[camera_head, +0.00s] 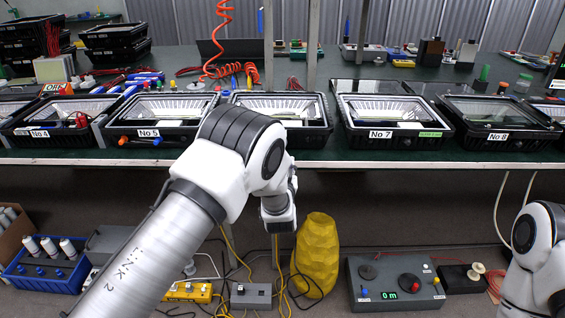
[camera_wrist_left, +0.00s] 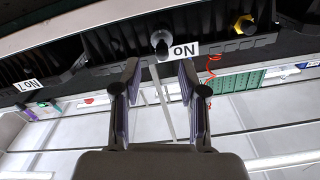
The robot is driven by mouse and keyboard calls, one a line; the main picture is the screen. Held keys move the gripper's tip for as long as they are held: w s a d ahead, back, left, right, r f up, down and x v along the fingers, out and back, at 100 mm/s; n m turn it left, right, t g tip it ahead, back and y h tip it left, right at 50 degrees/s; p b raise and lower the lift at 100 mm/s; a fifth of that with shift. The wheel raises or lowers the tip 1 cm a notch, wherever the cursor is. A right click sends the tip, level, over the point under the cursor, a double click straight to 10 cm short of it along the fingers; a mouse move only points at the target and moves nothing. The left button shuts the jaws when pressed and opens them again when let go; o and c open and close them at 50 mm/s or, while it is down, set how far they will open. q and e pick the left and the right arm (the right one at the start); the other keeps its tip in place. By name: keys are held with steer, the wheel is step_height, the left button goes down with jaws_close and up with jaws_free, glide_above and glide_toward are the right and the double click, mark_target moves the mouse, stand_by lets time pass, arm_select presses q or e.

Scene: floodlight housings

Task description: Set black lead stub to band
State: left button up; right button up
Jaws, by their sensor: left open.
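My left gripper (camera_wrist_left: 158,74) is open and empty in the left wrist view, which shows the housings upside down. A dark, round-ended stub (camera_wrist_left: 162,42), which looks like the black lead stub, sticks out from a housing front just beyond the gap between the fingertips. It covers the number on the white label (camera_wrist_left: 185,50). No band can be made out on it. A yellow-tipped stub (camera_wrist_left: 243,25) is on the same front. My right gripper is out of view.
Housings No 5 (camera_head: 115,137) and No 7 (camera_head: 350,133) stand either side along the green bench's front edge. Below are a yellow faceted vase-like object (camera_head: 317,255), a grey meter box (camera_head: 395,290) and a blue crate (camera_head: 45,282). A red coiled hose (camera_head: 218,40) hangs behind.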

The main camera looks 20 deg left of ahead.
arm_select(q)
steer(key=x, duration=0.6)
steer(key=shift+w+a, duration=0.15)
jaws_close()
steer(key=shift+f, duration=0.15)
